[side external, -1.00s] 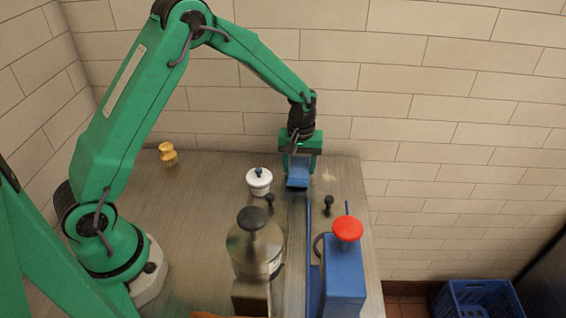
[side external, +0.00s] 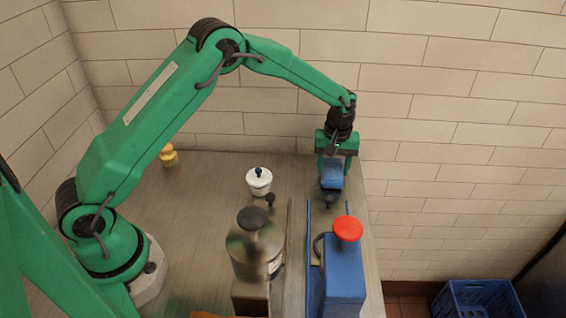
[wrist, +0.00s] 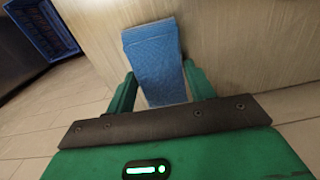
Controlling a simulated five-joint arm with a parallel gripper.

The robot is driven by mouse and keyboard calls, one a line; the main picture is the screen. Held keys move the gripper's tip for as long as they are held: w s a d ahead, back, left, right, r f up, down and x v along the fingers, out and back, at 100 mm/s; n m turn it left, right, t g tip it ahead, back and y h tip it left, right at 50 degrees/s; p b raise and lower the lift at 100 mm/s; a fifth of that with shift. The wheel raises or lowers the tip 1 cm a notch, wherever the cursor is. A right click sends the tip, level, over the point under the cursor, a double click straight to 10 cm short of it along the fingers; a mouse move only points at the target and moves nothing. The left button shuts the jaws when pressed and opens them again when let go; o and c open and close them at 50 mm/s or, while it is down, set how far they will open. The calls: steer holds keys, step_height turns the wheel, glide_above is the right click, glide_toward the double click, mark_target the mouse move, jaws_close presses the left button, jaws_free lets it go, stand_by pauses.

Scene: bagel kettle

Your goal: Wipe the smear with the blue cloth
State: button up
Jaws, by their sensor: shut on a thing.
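The blue cloth (side external: 332,176) is between the fingers of my gripper (side external: 333,170), which is shut on it at the far right of the counter. The cloth also fills the space ahead of my gripper (wrist: 160,80) in the wrist view, as a textured folded blue pad (wrist: 155,55). In the side view the cloth is low over the counter top, and I cannot tell whether it touches. The smear does not show; my gripper and the cloth cover the place where the pale mark was.
The wooden counter (side external: 190,215) ends just right of my gripper. Nearer the camera are a blue container with a red knob (side external: 347,228), a metal kettle (side external: 255,255), and small dark knobs. A white lidded pot (side external: 259,183) stands left. A blue crate (side external: 478,300) is on the floor.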

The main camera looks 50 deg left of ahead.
steer(key=shift+w+d, duration=0.6)
steer(key=shift+r, duration=4.05)
steer(key=shift+s, duration=0.1)
